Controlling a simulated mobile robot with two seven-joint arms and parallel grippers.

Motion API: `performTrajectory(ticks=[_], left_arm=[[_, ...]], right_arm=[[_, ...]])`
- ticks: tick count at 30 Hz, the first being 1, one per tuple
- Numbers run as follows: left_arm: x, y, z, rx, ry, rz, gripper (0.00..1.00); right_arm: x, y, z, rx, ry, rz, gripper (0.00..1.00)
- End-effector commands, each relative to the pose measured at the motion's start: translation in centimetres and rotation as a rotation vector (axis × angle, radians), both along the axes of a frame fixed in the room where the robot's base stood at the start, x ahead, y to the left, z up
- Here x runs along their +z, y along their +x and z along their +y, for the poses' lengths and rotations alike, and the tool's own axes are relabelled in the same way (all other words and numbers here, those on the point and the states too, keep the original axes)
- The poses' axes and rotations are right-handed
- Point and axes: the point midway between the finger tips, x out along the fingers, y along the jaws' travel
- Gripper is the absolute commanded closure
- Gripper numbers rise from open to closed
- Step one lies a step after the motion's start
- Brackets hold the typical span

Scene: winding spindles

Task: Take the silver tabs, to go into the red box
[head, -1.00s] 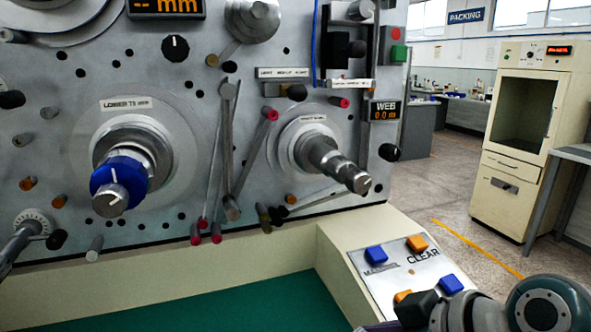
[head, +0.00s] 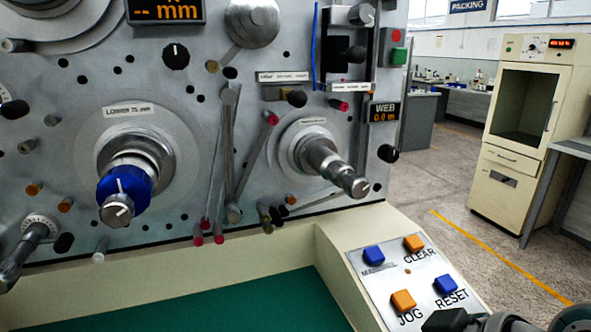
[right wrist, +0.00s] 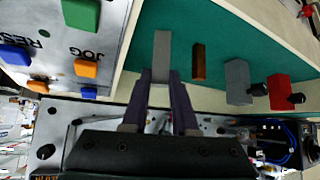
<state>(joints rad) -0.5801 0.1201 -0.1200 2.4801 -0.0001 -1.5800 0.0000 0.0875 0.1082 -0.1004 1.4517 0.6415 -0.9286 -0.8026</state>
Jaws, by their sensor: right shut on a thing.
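In the right wrist view my right gripper (right wrist: 161,80) has its two purple fingers closed on a flat grey bar, which looks like a silver tab (right wrist: 162,52). The tab sticks out beyond the fingertips in front of the green surface (right wrist: 215,45). A red block (right wrist: 280,92) with a black round end is to the right; I cannot tell whether it is the red box. In the head view only a dark part of my right gripper shows at the bottom edge, with its fingertips out of frame. My left gripper is not in view.
A brown bar (right wrist: 199,62) and a grey block (right wrist: 237,82) with a black end are between the tab and the red block. A button panel (head: 375,283) is near my right arm. Spindles (head: 335,167) stick out of the machine face.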

Motion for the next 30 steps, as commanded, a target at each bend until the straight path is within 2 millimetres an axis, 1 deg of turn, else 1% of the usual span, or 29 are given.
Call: performTrajectory(ticks=[3,12,25,30], left_arm=[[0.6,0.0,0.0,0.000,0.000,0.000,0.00],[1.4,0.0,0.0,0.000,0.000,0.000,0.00],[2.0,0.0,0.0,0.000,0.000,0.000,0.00],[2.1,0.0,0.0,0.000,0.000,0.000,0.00]], right_arm=[[0.2,-0.9,-0.8,0.000,-0.001,0.002,1.00],[0.1,-2.9,-2.5,0.000,-0.001,0.002,1.00],[0.0,-5.8,-4.9,0.000,-0.002,0.001,1.00],[0.0,-6.5,-5.5,0.001,-0.002,0.000,1.00]])
